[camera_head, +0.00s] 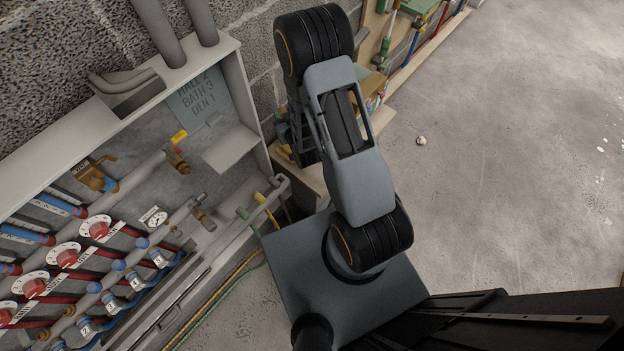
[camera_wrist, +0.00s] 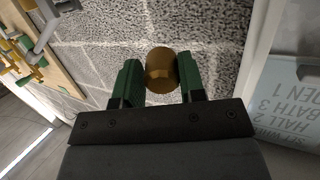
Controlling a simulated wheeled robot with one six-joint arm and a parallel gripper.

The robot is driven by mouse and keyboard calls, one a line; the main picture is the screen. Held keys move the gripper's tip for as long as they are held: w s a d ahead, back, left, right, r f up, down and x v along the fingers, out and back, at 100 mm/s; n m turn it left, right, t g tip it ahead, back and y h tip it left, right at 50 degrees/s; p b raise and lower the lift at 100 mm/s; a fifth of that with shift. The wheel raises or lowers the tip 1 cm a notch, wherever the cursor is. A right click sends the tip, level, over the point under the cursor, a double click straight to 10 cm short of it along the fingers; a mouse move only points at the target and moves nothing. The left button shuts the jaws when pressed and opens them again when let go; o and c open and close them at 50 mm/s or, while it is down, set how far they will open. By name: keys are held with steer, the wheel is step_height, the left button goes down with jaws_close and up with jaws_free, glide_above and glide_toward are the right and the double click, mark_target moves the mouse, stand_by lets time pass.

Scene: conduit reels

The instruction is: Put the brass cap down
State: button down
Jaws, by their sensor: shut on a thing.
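In the wrist view, the brass cap (camera_wrist: 161,70) is a short gold-brown cylinder with a hex-like band. It sits between the two green fingers of my gripper (camera_wrist: 160,82), which are shut on it. Behind it is only block wall, and the cap appears held clear of any surface. In the head view my own arm hides the gripper and the cap.
An open grey manifold cabinet (camera_head: 225,95) with red dials, pipes and a small ledge (camera_head: 230,148) fills the left of the head view. The concrete floor (camera_head: 510,150) at right is mostly clear.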

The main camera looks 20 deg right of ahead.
step_height(320, 180, down, 7)
steer(key=s+g+b, duration=0.2)
steer(key=g+b, duration=0.3)
steer(key=b, duration=0.2)
steer(key=s+f+g+b, duration=0.4)
steer(key=s+g+b, duration=0.1)
steer(key=s+b, duration=0.35)
steer(key=s+f+g+b, duration=0.45)
steer(key=s+b, duration=0.35)
steer(key=s, duration=0.2)
steer(key=g+p, duration=0.1)
steer(key=p, duration=0.6)
glide_above(319, 177)
steer(key=f, duration=0.8)
steer(key=shift+s+a, duration=0.2)
steer(key=shift+s, duration=0.15)
steer(key=shift+w+d+f+b, duration=0.25)
steer(key=shift+f+b, duration=0.1)
steer(key=shift+f, duration=0.1)
steer(key=shift+w+f+b, duration=0.1)
steer(key=shift+f+b, duration=0.35)
steer(key=shift+f, duration=1.1)
